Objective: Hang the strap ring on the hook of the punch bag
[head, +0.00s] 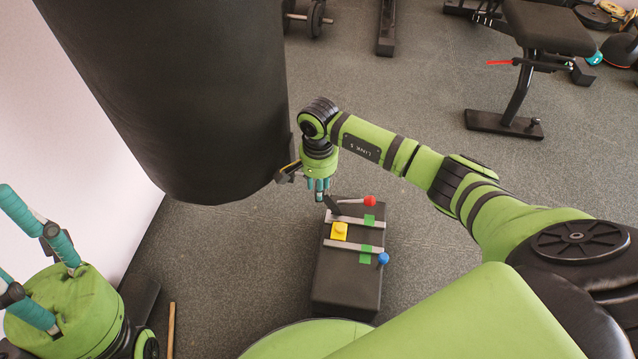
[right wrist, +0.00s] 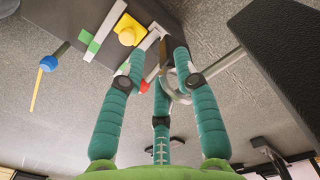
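The black punch bag (head: 190,90) hangs at the left of the head view. Its dark edge also shows in the right wrist view (right wrist: 295,50). My right gripper (head: 319,188) points down just right of the bag's lower edge. In the right wrist view its teal fingers (right wrist: 160,72) are drawn partly together. A pale ring-like curve (right wrist: 176,88) and a brown strap-like strip (right wrist: 163,55) show among them, but whether they are gripped is unclear. A thin pale rod (right wrist: 222,62) runs from the curve toward the bag. I cannot tell hook from ring. My left gripper (head: 35,245) is open and empty at lower left.
A dark box (head: 345,285) stands on the floor below my right gripper. It carries metal rails, a yellow block (head: 339,231), a red ball knob (head: 369,201) and a blue ball knob (head: 383,258). A bench (head: 548,28) and weights lie at the back. Grey floor is clear between.

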